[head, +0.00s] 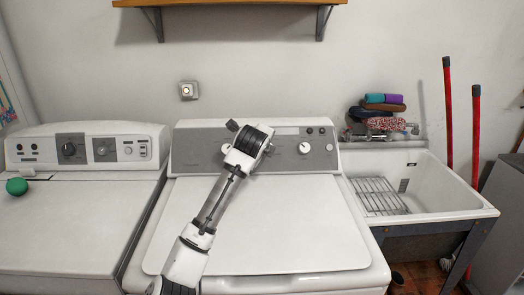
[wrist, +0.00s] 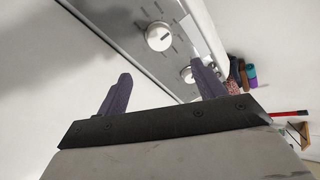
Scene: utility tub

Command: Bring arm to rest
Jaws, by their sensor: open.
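My arm (head: 215,205) reaches up from the bottom of the head view, over the lid of the middle white machine. Its far end is in front of that machine's grey control panel (head: 290,150). My gripper (wrist: 163,77) shows in the wrist view with two dark fingers spread apart and nothing between them. Past the fingers are the panel and a round white knob (wrist: 159,36). The fingers are mostly hidden behind the arm's end in the head view. I cannot tell how far they are from the panel.
At the right is a white utility tub (head: 455,200) with a wire rack (head: 380,196). Folded cloths (head: 384,112) are stacked behind it. Red poles (head: 448,110) stand beside it. A wooden shelf (head: 230,3) hangs above.

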